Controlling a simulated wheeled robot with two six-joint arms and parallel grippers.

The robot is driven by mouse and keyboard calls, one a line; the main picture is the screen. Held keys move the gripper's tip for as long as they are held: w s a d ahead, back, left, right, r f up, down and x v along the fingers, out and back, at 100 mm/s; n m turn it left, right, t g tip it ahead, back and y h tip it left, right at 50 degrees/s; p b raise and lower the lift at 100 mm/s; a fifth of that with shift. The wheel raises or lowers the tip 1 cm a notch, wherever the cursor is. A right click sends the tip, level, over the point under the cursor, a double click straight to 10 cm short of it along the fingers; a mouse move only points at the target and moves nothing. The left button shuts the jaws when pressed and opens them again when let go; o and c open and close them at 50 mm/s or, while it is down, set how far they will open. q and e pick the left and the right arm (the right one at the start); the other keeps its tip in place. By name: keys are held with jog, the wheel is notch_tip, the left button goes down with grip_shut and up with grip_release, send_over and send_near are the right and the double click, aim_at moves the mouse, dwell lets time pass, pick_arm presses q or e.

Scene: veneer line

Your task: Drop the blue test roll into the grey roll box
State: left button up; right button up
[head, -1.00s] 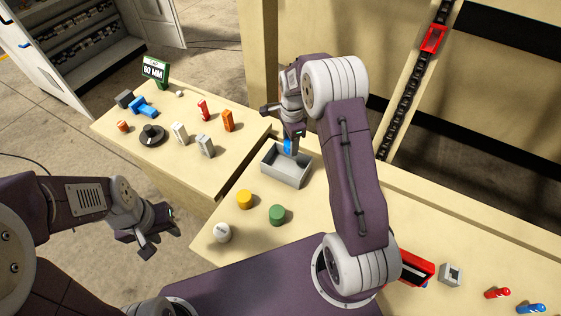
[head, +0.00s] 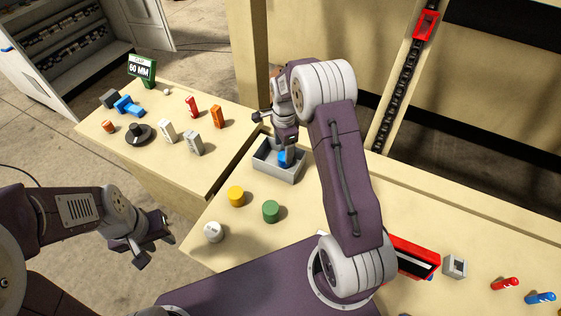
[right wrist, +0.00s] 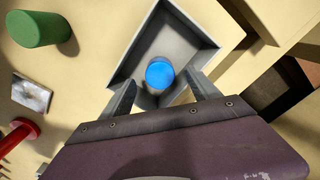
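The blue test roll (head: 286,157) is inside the grey roll box (head: 291,176), toward its right side in the head view. In the right wrist view the blue roll (right wrist: 160,73) shows its round top and stands within the walls of the grey box (right wrist: 190,38). My right gripper (head: 286,146) is above the box. In the right wrist view its fingers (right wrist: 162,80) are apart, with a gap on each side of the roll. My left gripper (head: 152,243) is empty and off the table's left edge, its fingers apart.
Yellow (head: 236,196), green (head: 270,211) and white (head: 213,232) rolls stand in front of the box. A left table holds several small items and a 60 MM sign (head: 142,70). A red item (head: 412,257) and grey block (head: 454,266) lie to the right.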

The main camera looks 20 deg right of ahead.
notch_tip(320, 180, up, 9)
jog(key=shift+b, duration=0.45)
dwell(0.5)
